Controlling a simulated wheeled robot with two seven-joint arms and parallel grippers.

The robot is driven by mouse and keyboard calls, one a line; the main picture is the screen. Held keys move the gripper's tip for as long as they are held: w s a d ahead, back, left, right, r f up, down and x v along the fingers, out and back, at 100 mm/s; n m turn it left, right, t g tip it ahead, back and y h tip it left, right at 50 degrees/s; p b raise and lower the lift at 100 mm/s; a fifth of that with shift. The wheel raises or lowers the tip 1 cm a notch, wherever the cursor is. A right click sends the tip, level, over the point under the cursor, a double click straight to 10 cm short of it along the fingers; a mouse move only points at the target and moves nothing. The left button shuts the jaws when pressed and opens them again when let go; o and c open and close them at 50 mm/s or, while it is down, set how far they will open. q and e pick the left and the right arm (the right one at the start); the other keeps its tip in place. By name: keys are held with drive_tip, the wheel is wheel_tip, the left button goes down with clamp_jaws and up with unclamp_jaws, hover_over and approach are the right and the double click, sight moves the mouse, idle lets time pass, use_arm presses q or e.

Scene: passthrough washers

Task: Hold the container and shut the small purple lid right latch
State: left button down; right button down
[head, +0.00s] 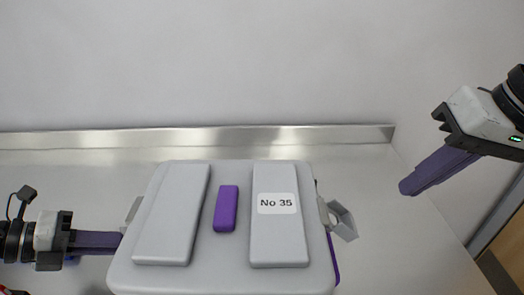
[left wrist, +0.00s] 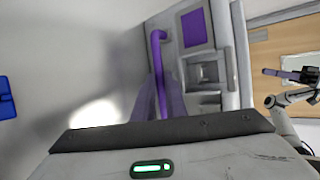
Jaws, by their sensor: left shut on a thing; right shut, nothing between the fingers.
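The container shows from above in the head view, with a grey lid (head: 228,275) that has two raised ridges, a small purple block and a "No 35" label. The right latch (head: 341,220) is a grey flap that sticks outward from the lid's right side, swung open. My left gripper (head: 118,242) is shut on the container's left side. In the left wrist view its fingers (left wrist: 165,100) close around a purple handle (left wrist: 159,75) beside a grey latch (left wrist: 205,72). My right gripper (head: 406,188) is shut and empty, up and to the right of the open latch, apart from it.
The container stands on a shiny metal counter (head: 390,250) with a raised metal strip (head: 200,138) along the back wall. The counter between the container and my right gripper is clear. A blue object (left wrist: 6,103) shows at the left edge of the left wrist view.

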approach(353, 229)
drive_tip(key=w+d+f, duration=0.2)
drive_tip(key=w+d, duration=0.1)
drive_tip(key=a+f, duration=0.3)
drive_tip(key=shift+w+a+f, duration=0.15)
drive_tip(key=shift+w+f, duration=0.1)
drive_tip(key=shift+w, duration=0.05)
drive_tip(key=shift+a+f+m+y, duration=0.15)
drive_tip(key=shift+a+f+y, duration=0.15)
drive_tip(key=shift+f+y, duration=0.55)
drive_tip(key=shift+a+f+m+y, duration=0.1)
drive_tip(key=shift+a+f+y, duration=0.2)
drive_tip(key=shift+f+y, duration=0.55)
drive_tip(key=shift+a+f+m+y, duration=0.2)
drive_tip(key=shift+f+y, duration=0.4)
drive_tip(key=shift+f, duration=0.45)
drive_tip(key=shift+a+f, duration=0.1)
drive_tip(key=shift+a, duration=0.05)
